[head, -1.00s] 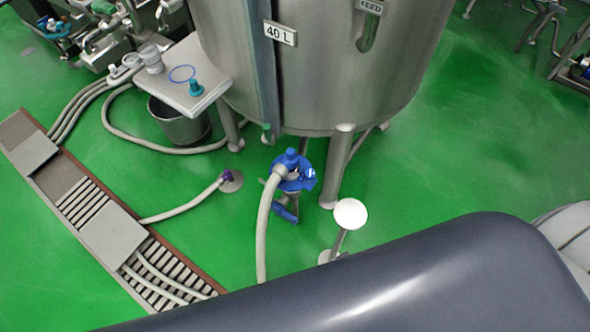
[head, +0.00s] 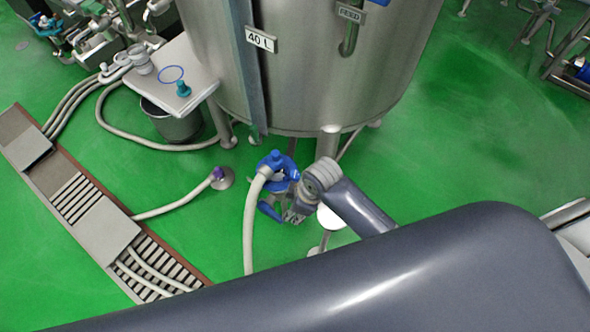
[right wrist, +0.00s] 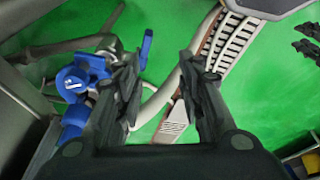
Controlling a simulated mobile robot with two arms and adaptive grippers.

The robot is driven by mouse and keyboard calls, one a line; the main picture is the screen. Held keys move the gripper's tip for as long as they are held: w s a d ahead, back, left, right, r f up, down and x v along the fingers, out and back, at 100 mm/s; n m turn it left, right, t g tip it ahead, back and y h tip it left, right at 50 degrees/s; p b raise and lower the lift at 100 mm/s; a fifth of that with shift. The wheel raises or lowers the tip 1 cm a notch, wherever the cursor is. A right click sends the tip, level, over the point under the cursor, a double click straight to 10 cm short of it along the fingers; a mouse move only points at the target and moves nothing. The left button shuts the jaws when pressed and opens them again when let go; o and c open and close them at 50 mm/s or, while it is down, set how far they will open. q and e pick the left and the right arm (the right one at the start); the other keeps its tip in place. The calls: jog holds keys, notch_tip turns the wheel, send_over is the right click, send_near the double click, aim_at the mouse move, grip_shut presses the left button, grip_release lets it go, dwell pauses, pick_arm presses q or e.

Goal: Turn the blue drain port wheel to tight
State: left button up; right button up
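The blue drain port wheel (head: 284,184) is at the foot of the tank, where a pale hose (head: 252,222) joins the blue fitting. In the right wrist view the wheel (right wrist: 75,84), with a white mark, is left of the fingers. A blue handle (right wrist: 146,48) shows just past the left finger. My right gripper (head: 293,214) is at the fitting's lower right in the head view. Its fingers (right wrist: 165,78) are apart with nothing held between them. Whether the left finger touches the fitting is unclear. Dark fingers at the right wrist view's right edge look like my left gripper (right wrist: 308,42).
The steel tank (head: 310,75) and its legs stand right behind the fitting. A purple-ended hose (head: 180,208) lies left of it, over a floor drain channel (head: 106,232). A side table (head: 205,80) and bucket (head: 172,120) stand farther left. Green floor is open at the right.

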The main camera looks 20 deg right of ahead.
jog(key=w+r+n+g+h, duration=0.1)
jog(key=w+r+n, duration=0.3)
jog(key=w+n, duration=0.3)
jog(key=n+h, duration=0.1)
jog(key=n, duration=0.3)
send_near(295, 174)
jog(key=shift+g, duration=0.4)
jog(key=f, duration=0.8)
jog(key=shift+w+a+f, duration=0.1)
jog(key=shift+w+f, duration=0.25)
jog(key=shift+w, duration=0.05)
jog(key=shift+c, duration=0.3)
jog(key=c, duration=0.7)
